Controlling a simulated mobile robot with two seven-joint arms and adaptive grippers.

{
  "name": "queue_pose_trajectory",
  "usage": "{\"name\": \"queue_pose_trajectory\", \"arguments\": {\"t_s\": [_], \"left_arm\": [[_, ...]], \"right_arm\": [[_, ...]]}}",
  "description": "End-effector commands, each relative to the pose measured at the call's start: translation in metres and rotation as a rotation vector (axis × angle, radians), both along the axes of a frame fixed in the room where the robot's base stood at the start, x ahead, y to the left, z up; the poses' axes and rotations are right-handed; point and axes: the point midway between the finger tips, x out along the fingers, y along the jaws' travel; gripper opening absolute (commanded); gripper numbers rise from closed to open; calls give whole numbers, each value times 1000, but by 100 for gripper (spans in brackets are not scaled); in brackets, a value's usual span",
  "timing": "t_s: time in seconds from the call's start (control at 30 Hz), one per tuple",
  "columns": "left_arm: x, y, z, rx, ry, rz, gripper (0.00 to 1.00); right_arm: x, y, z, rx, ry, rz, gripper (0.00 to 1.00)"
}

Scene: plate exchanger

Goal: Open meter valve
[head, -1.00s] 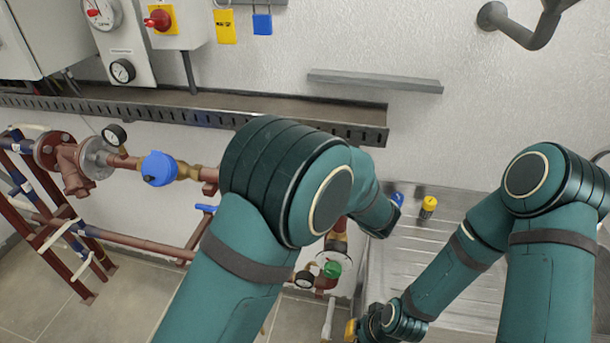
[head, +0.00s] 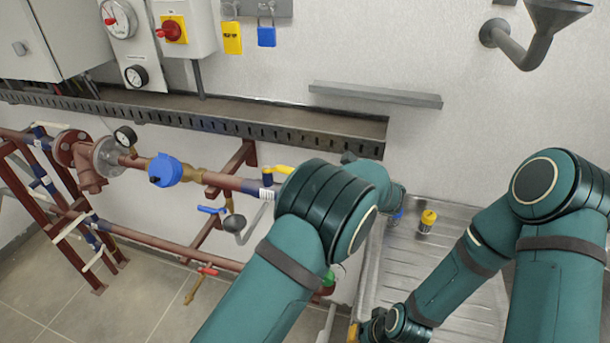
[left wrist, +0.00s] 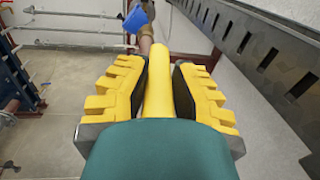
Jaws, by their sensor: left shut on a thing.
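The yellow valve handle (left wrist: 157,85) lies between the two yellow ribbed fingers of my left gripper (left wrist: 157,95) in the left wrist view. The gripper is shut on it. In the head view a yellow piece (head: 279,169) shows at the pipe beside my left arm, which hides the left gripper there. The blue meter (head: 165,170) sits on the reddish pipe to the left; a blue part also shows at the top of the left wrist view (left wrist: 136,17). My right gripper (head: 362,332) is at the bottom edge, partly cut off; its opening is unclear.
A slotted metal tray (head: 210,122) runs along the wall above the pipe. A blue lever (head: 211,210) and a red-handled valve (head: 208,270) are below. A steel drainboard (head: 440,270) with a yellow-capped item (head: 427,220) stands right. Pipe frames (head: 50,205) stand left.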

Motion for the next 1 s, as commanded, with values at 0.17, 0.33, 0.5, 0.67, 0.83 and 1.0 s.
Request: {"name": "queue_pose_trajectory", "arguments": {"t_s": [0.17,0.33,0.5,0.67,0.83,1.0], "left_arm": [[10,-1,3,1,-8,72,0],[14,-3,2,2,-6,119,0],[17,-3,2,2,-6,145,0],[18,-3,2,2,-6,154,0],[18,-3,2,2,-6,154,0],[18,-3,2,1,-6,153,0]], "right_arm": [[0,0,4,1,0,0,0],[0,0,6,1,0,0,0],[0,0,7,1,0,0,0],[0,0,7,1,0,0,0],[0,0,7,1,0,0,0],[0,0,7,1,0,0,0]]}}
